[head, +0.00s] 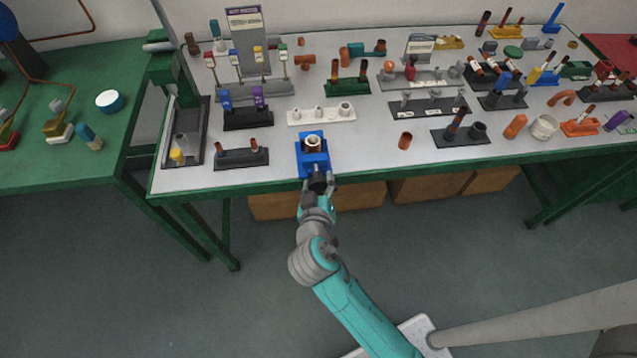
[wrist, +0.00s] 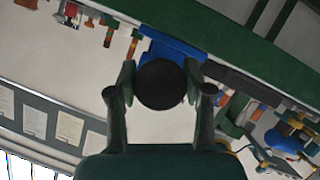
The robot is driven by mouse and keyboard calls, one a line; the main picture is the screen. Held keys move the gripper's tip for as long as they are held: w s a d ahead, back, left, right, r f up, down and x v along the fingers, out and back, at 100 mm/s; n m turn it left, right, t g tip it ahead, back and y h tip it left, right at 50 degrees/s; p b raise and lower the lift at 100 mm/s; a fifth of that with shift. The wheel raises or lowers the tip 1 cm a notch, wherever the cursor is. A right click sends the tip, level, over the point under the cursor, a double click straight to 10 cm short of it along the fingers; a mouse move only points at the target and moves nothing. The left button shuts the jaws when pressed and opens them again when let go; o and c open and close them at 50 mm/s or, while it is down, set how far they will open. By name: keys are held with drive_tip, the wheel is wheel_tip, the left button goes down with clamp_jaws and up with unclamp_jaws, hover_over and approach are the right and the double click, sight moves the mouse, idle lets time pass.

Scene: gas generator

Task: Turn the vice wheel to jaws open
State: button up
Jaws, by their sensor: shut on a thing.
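The blue vice (head: 313,160) stands at the front edge of the white bench top, with a pale ring-shaped piece (head: 314,141) with a brown inside at its top. The black vice wheel (wrist: 160,85) faces the wrist camera, with part of the blue vice (wrist: 170,46) behind it. My gripper (head: 318,186) is at the front of the vice, at the bench edge. In the wrist view its two fingers (wrist: 161,90) are on either side of the wheel and shut on it. The jaw gap of the vice is too small to tell.
A white block with holes (head: 322,115) stands behind the vice. A dark rack (head: 241,157) is to its left, and a brown cylinder (head: 405,140) to its right. Bare bench top (head: 370,145) lies just right of the vice. Cardboard boxes (head: 275,206) are under the bench.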

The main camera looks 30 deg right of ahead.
drive_tip(key=shift+n+h, duration=0.8)
drive_tip(key=shift+n, duration=0.5)
drive_tip(key=o, duration=1.2)
drive_tip(key=shift+s, duration=0.1)
drive_tip(key=v, duration=1.2)
